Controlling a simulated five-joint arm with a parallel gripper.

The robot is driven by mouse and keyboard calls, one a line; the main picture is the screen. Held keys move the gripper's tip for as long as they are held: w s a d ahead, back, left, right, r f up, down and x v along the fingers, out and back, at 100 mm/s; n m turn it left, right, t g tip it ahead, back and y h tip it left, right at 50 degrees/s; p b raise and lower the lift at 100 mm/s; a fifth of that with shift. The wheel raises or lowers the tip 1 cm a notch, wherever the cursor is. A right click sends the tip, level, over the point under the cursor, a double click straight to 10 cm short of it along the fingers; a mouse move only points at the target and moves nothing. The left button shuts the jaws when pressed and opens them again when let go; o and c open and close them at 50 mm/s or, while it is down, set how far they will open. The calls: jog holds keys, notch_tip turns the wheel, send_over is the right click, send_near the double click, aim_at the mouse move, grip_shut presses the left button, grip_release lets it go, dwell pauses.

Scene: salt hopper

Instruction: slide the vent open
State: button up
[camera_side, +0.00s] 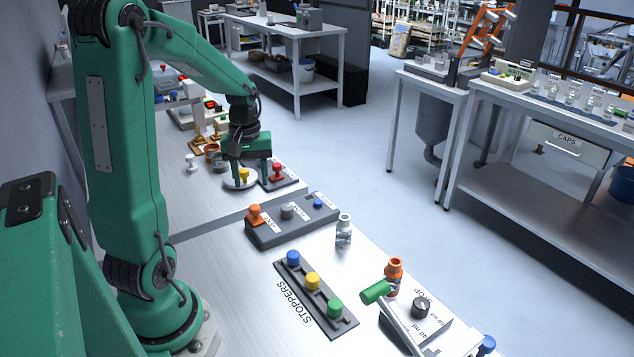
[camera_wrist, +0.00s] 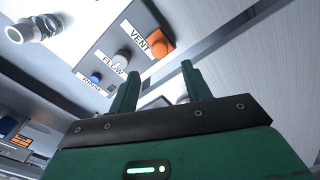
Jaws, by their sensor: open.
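The vent control is an orange knob (camera_side: 255,214) at the left end of a grey control box (camera_side: 290,226) in the side view. In the wrist view the orange knob (camera_wrist: 159,44) sits beside a VENT label, above and between my fingertips. A grey FLOW knob (camera_side: 287,211) and a blue knob (camera_side: 318,203) share the box; both also show in the wrist view.
A glass vial (camera_side: 343,229) stands right of the box. A stopper rack (camera_side: 322,291) and an orange-necked bottle (camera_side: 394,268) lie nearer the camera. A red knob on a dark base (camera_side: 277,173) is close to my gripper's right side. Bare bench lies left of the box.

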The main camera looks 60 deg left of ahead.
aim_at(254, 207)
jog(key=shift+f, duration=3.85)
jog(key=shift+d, duration=0.1)
grip_shut()
